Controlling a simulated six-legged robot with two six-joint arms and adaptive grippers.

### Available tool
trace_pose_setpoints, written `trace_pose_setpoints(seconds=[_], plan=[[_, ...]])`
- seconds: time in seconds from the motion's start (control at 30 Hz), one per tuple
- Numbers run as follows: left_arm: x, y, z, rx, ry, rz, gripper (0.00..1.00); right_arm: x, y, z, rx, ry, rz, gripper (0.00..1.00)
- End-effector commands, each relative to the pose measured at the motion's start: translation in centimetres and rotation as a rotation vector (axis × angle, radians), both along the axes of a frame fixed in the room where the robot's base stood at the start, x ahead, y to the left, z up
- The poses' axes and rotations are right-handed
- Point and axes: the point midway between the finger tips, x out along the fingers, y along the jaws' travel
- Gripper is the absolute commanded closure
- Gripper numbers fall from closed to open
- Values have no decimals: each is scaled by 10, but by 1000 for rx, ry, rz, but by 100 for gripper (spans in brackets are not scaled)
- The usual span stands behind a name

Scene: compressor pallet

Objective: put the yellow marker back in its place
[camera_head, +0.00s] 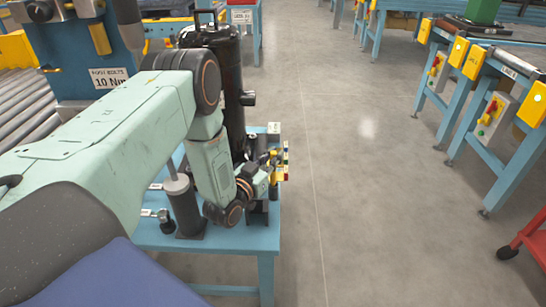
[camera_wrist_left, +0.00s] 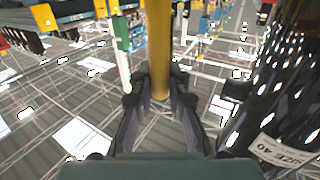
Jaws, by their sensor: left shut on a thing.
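My left gripper (camera_head: 270,168) is over the right side of the blue table, beside the tall black cylinder. In the left wrist view its fingers (camera_wrist_left: 160,98) are closed around the yellow marker (camera_wrist_left: 160,45), a smooth yellow rod that runs up out of the picture between them. In the head view, small yellow and red parts show at the gripper, and I cannot tell which is the marker. The marker's place cannot be made out for certain. My right gripper is in neither view.
The black cylinder (camera_head: 234,80) stands close to my left gripper; its labelled side (camera_wrist_left: 282,140) fills the wrist view's right. The blue table (camera_head: 245,240) also holds a grey post (camera_head: 184,208). Roller conveyor lies left, blue benches (camera_head: 505,165) right; the floor between is clear.

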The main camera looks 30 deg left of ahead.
Motion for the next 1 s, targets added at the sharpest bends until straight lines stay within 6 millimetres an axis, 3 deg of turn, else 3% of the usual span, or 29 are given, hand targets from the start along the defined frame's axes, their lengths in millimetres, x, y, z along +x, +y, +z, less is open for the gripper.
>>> trace_pose_setpoints(seconds=[0.33, 0.37, 0.63, 1.0], plan=[[0, 0, -1, 0, 0, 0, 100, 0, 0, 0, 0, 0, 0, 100], [0, 0, -1, 0, 0, 0, 83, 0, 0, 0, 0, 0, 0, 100], [0, 0, -1, 0, 1, -1, 60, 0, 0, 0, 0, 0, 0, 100], [-3, 0, -1, -1, 3, 0, 58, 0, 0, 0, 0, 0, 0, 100]])
